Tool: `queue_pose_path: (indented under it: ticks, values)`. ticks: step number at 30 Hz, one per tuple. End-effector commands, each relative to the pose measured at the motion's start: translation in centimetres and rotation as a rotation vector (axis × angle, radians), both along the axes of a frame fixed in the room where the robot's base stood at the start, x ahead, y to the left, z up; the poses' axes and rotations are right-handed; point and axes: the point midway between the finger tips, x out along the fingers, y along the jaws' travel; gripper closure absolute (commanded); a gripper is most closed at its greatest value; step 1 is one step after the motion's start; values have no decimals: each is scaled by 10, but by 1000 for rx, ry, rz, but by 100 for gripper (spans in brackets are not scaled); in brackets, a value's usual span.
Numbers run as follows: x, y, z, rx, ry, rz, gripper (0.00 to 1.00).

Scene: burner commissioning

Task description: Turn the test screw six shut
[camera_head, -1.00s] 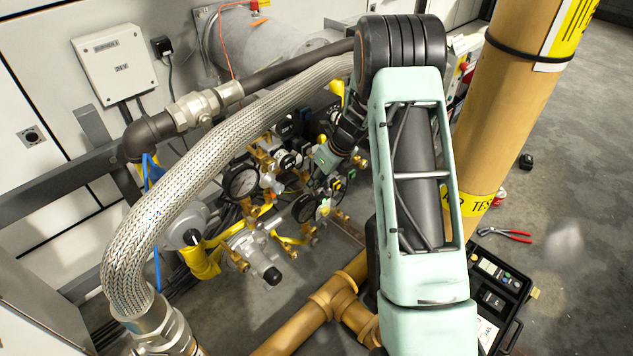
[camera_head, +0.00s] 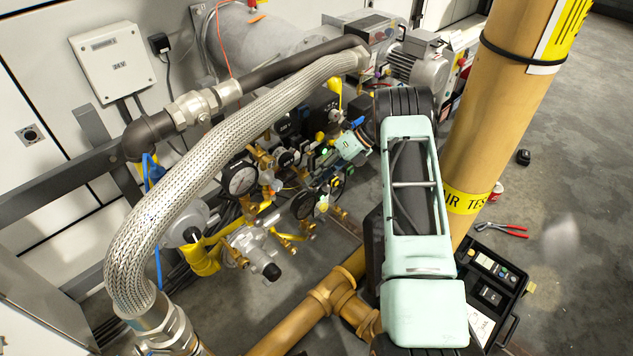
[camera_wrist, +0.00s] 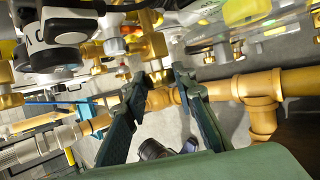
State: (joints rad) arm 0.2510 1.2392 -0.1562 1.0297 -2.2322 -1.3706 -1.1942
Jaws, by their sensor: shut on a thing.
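My gripper (camera_wrist: 159,82) is at the cluster of valves and brass fittings in the wrist view. Its two dark green fingers stand either side of a small part at the lower end of a brass fitting (camera_wrist: 153,42). I take this part to be test screw six; it is tiny and partly hidden by the fingertips, and no number is legible. The fingers are shut on it with a narrow gap between them. In the head view, my wrist reaches into the valve cluster from the right, and the fingertips are hard to make out among the fittings.
A braided hose (camera_head: 225,180) arches over the cluster. A black-rimmed gauge (camera_head: 239,178) and a grey regulator (camera_head: 257,251) crowd the left side. A thick yellow pipe (camera_head: 500,110) stands right. Red pliers (camera_head: 503,229) and an open black case (camera_head: 492,290) lie on the floor.

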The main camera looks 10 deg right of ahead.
Motion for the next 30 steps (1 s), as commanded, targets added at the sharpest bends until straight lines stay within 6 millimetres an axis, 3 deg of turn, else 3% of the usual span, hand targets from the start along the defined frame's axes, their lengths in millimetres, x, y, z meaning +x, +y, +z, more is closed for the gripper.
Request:
queue_pose_path:
  ticks: [1, 12, 28, 29, 30]
  values:
    - [2, -1, -7, 23, 12, -3, 99]
    - [3, -2, -5, 140, 90, -3, 99]
    - [3, -2, -1, 158, 101, -4, 99]
    - [3, -2, -1, 158, 101, -4, 73]
    - [3, -1, -1, 158, 101, -4, 69]
